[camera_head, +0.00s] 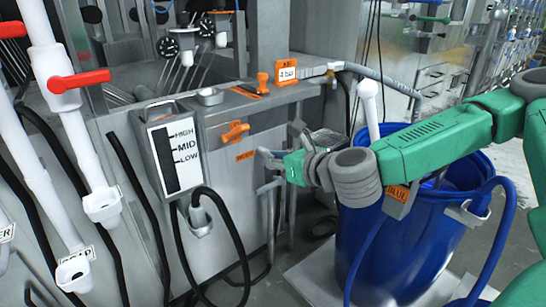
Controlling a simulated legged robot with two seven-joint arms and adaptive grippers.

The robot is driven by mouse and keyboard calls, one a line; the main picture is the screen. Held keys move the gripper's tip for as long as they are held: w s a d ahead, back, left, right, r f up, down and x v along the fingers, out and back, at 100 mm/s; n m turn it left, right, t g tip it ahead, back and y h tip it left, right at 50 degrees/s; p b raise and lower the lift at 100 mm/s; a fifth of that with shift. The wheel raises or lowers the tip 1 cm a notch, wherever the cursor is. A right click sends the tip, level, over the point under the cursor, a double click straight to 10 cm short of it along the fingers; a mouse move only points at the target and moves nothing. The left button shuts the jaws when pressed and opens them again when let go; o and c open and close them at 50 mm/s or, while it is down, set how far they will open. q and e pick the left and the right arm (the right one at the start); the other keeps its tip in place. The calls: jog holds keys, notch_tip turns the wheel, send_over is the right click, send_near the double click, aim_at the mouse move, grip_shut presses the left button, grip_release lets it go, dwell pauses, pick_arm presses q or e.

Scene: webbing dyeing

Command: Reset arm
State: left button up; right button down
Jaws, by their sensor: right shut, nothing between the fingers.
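My right arm comes in from the right edge with green and grey links and reaches left across the blue barrel. My left gripper is not in view.
The blue barrel (385,240) stands under my right arm, with a blue hose (492,240) at its right. A level gauge box (174,148) is on the machine. White pipes with red valve handles (80,79) stand at the left. Grey floor shows at the lower right.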

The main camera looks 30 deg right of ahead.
jog(key=s+a+f+n+g+y, duration=0.1)
jog(key=s+a+f+n+g, duration=0.3)
jog(key=s+a+f+n, duration=0.5)
jog(key=s+a+f+n+g+y, duration=0.1)
jog(key=s+a+f+n+g, duration=0.35)
jog(key=f+n, duration=0.85)
jog(key=s+d+f+n+g+h, duration=0.1)
jog(key=s+d+f+n, duration=0.3)
jog(key=s, duration=0.4)
jog(key=s+d+f+n+g+h, duration=0.2)
jog(key=s+d+f+n+g, duration=0.2)
jog(key=s+n, duration=0.4)
notch_tip(320, 180, down, 2)
jog(key=shift+s+d+f+n, duration=0.2)
jog(key=shift+d+n, duration=0.35)
jog(key=shift+n, duration=0.25)
